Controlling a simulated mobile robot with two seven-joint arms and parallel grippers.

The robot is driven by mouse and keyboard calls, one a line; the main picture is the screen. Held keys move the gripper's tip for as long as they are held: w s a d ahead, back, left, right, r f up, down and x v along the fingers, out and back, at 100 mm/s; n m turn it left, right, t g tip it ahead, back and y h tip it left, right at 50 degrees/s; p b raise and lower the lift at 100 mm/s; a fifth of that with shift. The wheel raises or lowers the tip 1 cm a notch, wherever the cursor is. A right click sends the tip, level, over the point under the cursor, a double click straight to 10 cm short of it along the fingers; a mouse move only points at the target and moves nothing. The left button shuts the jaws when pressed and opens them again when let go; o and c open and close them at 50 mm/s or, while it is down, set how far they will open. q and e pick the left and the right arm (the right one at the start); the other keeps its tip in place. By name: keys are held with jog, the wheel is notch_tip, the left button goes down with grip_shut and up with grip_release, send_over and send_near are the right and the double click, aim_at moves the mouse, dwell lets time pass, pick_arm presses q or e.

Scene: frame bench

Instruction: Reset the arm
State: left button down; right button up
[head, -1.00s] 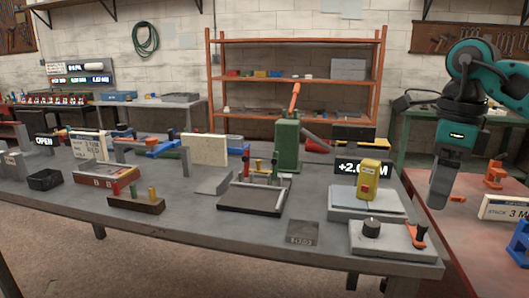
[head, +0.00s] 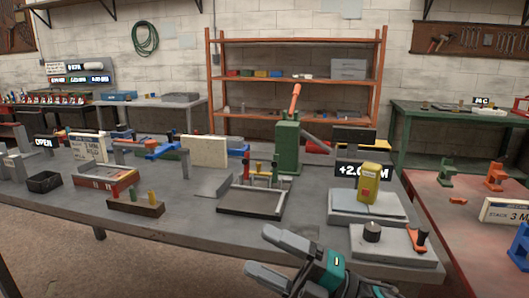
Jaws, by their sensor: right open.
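My right gripper (head: 259,250) is in the lower middle of the head view, in front of the grey bench's near edge. Its two grey fingers point left and are spread apart, with nothing between them. Its teal and dark wrist (head: 335,275) runs off the bottom of the picture. My left gripper is not in view. A green press (head: 287,145) with a raised orange lever (head: 295,97) stands at the back of the bench.
The grey bench (head: 235,248) holds a dark frame fixture (head: 250,212), a yellow device (head: 367,186) on a grey base, a knob box (head: 385,245) close to my wrist, and a peg block (head: 135,207). A red table (head: 460,225) stands at the right.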

jog(key=s+d+f+m+t+h, duration=0.1)
jog(key=d+f+m+t+h, duration=0.55)
jog(key=m, duration=0.55)
jog(key=d+f+m+t+h, duration=0.4)
jog(key=f+m+h, duration=0.4)
jog(key=f+m, duration=0.25)
jog(key=s+d+f+m+g+h, duration=0.5)
jog(key=s+d+f+m, duration=0.1)
jog(key=s+f, duration=0.6)
jog(key=shift+s+d+f+m+p, duration=0.15)
jog(key=shift+s+f+m+p, duration=0.2)
jog(key=shift+f+m, duration=0.45)
jog(key=shift+g, duration=0.25)
